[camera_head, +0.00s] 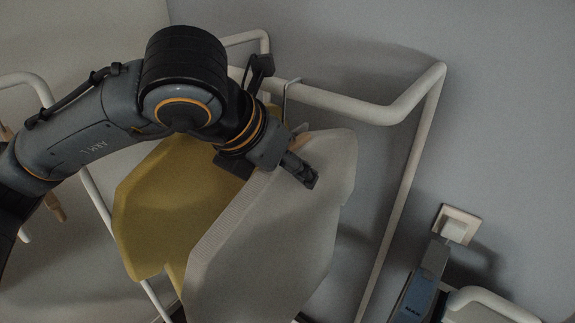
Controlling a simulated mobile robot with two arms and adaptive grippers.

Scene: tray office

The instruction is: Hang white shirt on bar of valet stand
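The white shirt (270,235) hangs on a wooden hanger (300,141) in the middle of the view. The hanger's thin metal hook (288,92) rises to the white bar (335,103) of the valet stand and appears to loop over it. My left gripper (303,172) is at the top of the white shirt, beside the hanger's neck. Its dark fingers lie against the shirt's shoulder; whether they grip the hanger or cloth is unclear. My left arm hides part of the bar and the hanger. My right gripper is out of view.
A yellow shirt (150,215) hangs just left of and behind the white shirt, partly covered by it. The bar is bare right of the hook. A blue-grey upright object (420,285) stands at lower right, near a wall socket (456,226).

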